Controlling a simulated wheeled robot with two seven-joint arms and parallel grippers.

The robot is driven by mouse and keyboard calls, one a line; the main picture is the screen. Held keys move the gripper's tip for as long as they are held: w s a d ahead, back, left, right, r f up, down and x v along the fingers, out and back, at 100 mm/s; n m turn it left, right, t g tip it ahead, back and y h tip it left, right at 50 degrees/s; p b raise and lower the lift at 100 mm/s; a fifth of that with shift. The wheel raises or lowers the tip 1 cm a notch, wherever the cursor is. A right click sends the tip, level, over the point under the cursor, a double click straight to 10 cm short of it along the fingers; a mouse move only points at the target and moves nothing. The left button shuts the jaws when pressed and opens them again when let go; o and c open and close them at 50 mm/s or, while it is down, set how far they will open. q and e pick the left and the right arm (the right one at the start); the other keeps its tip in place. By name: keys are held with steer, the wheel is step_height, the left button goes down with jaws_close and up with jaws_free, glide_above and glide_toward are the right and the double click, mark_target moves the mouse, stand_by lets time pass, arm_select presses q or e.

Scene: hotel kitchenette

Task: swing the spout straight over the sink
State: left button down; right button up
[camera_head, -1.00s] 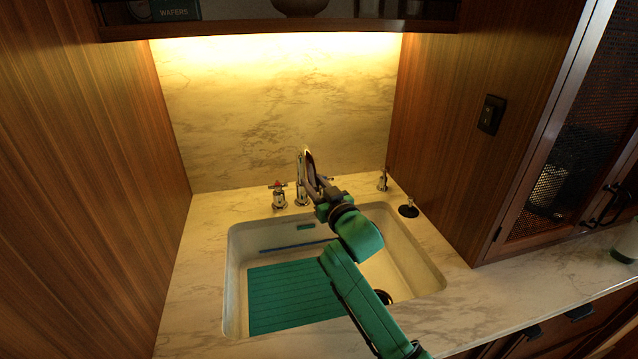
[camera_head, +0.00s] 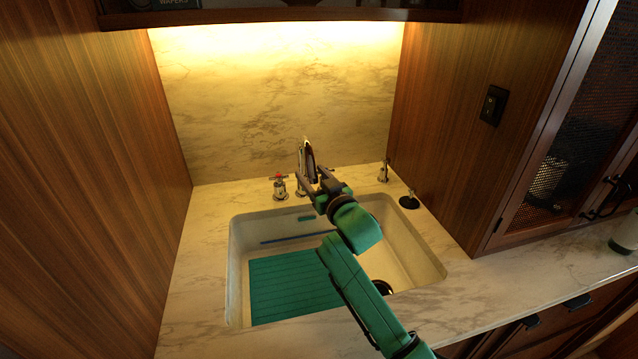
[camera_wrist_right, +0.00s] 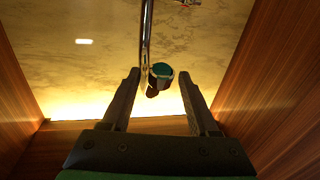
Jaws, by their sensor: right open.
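The chrome spout (camera_head: 303,153) rises at the back of the white sink (camera_head: 236,275), between the tap handles. Its lower part is partly hidden by my right gripper. My right gripper (camera_head: 311,181) is open in front of the spout, above the sink's back edge. In the right wrist view the open fingers (camera_wrist_right: 158,88) have the rounded spout end (camera_wrist_right: 160,76) between their tips, with gaps on both sides. I cannot tell whether either finger touches it. My left gripper is not in view.
A red-marked tap handle (camera_head: 280,187) stands left of the spout, another handle (camera_head: 384,172) right. A black stopper (camera_head: 409,201) lies on the counter. A green mat (camera_head: 290,287) covers part of the sink floor. Wooden walls flank the counter, and a shelf (camera_head: 280,16) hangs above.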

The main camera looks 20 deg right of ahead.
steer(key=s+d+b, duration=0.1)
steer(key=s+b, duration=0.2)
steer(key=s, duration=1.1)
steer(key=shift+s, duration=0.1)
